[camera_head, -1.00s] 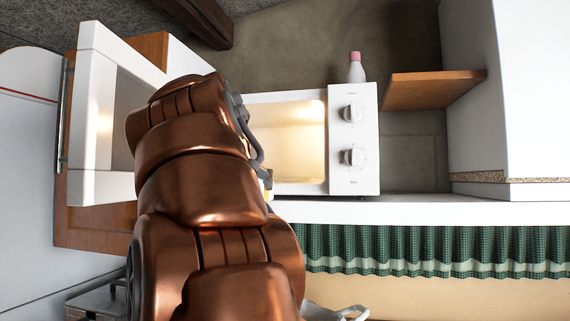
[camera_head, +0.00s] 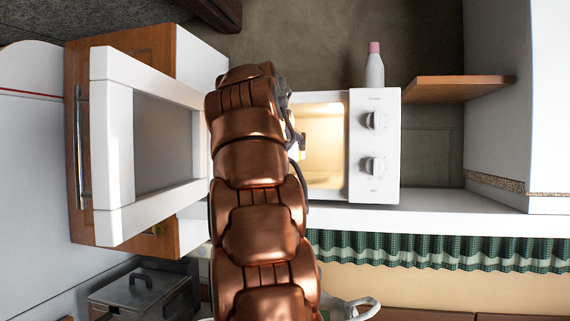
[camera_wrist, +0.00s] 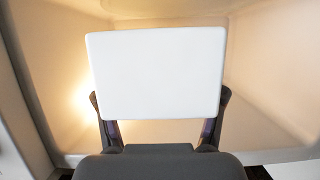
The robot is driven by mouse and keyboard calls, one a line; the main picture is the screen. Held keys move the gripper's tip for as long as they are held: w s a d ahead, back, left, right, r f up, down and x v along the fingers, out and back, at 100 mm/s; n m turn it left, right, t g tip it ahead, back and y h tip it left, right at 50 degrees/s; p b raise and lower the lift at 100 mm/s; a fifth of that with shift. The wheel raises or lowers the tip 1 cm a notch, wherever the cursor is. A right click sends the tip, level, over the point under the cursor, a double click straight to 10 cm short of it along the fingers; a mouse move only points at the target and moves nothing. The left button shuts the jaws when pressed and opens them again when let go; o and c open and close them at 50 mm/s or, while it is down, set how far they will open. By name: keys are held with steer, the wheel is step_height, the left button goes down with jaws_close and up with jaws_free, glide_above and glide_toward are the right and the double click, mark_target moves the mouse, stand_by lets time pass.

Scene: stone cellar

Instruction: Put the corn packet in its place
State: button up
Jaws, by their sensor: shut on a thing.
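A white, plain-faced rectangular packet (camera_wrist: 155,75) fills the middle of the wrist view; no print shows on this side, so I cannot read it as corn. My gripper (camera_wrist: 160,108) is shut on it, with one dark finger at each side of its lower part. The packet is in front of the lit, cream inside of the microwave (camera_wrist: 265,70). In the head view the microwave (camera_head: 376,180) stands on the counter with its door (camera_head: 112,150) swung open to the left. My arm reaches to its opening and hides the packet there.
A white bottle with a pink cap (camera_head: 375,68) stands behind the microwave. A wooden shelf (camera_head: 450,88) juts out at the right. The counter (camera_head: 440,208) is clear right of the microwave. A green checked curtain (camera_head: 430,245) hangs below.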

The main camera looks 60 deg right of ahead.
steer(key=w+d+p, duration=0.2)
steer(key=w+d, duration=0.1)
steer(key=w+d+p, duration=0.2)
steer(key=w+d, duration=0.1)
steer(key=w, duration=0.1)
steer(key=w+d+f+p, duration=0.1)
steer(key=w+d+p, duration=0.1)
steer(key=w+d, duration=0.1)
steer(key=shift+w+d+p, duration=0.15)
steer(key=shift+d+p, duration=0.2)
steer(key=shift+d, duration=0.15)
steer(key=shift+f+b, duration=0.45)
steer(key=shift+f, duration=1.3)
steer(key=shift+f, duration=0.2)
steer(key=shift+f, duration=0.1)
steer(key=o, duration=1.5)
steer(key=b+v, duration=0.3)
steer(key=v, duration=0.9)
steer(key=shift+b, duration=0.4)
